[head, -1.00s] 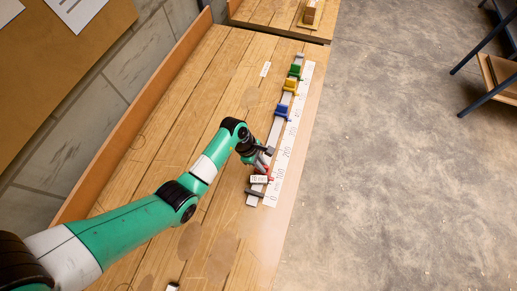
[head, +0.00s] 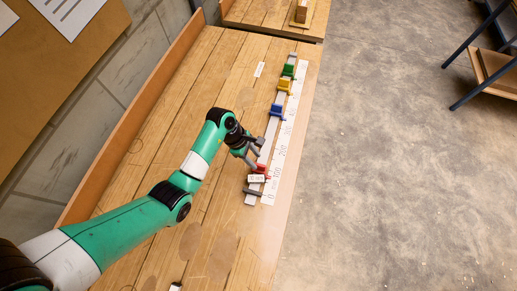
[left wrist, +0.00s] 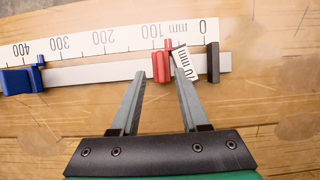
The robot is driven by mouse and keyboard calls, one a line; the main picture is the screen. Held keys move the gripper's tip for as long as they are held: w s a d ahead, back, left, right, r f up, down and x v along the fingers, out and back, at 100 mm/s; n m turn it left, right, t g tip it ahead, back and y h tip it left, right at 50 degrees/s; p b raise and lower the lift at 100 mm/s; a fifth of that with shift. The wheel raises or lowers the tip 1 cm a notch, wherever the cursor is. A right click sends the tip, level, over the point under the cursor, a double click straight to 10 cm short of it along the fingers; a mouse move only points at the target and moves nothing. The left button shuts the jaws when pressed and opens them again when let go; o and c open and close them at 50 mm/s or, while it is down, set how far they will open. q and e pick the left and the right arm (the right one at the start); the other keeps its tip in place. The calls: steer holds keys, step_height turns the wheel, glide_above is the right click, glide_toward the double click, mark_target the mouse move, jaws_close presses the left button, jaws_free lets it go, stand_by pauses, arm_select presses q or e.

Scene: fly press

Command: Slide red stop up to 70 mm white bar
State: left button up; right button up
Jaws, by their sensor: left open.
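The red stop (head: 262,168) sits on the grey rail near its near end; it also shows in the left wrist view (left wrist: 161,67). The white 70 mm bar (head: 256,179) lies between the red stop and the dark end block (left wrist: 213,62). In the left wrist view the white bar (left wrist: 187,64) looks tilted across the rail, its upper end close to the red stop; contact is unclear. My left gripper (head: 258,156) is open and empty. In its wrist view the fingertips (left wrist: 160,73) appear either side of the red stop, the right one partly covering the bar.
Blue (head: 277,111), yellow (head: 284,86) and green (head: 288,71) stops sit farther along the rail. A white millimetre scale (head: 283,150) runs beside it, near the bench's right edge. The bench left of the rail is mostly clear.

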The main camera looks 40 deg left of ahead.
arm_select(q)
steer(key=p+v, duration=0.1)
steer(key=v, duration=0.5)
steer(key=shift+r, duration=0.25)
steer(key=shift+a, duration=0.1)
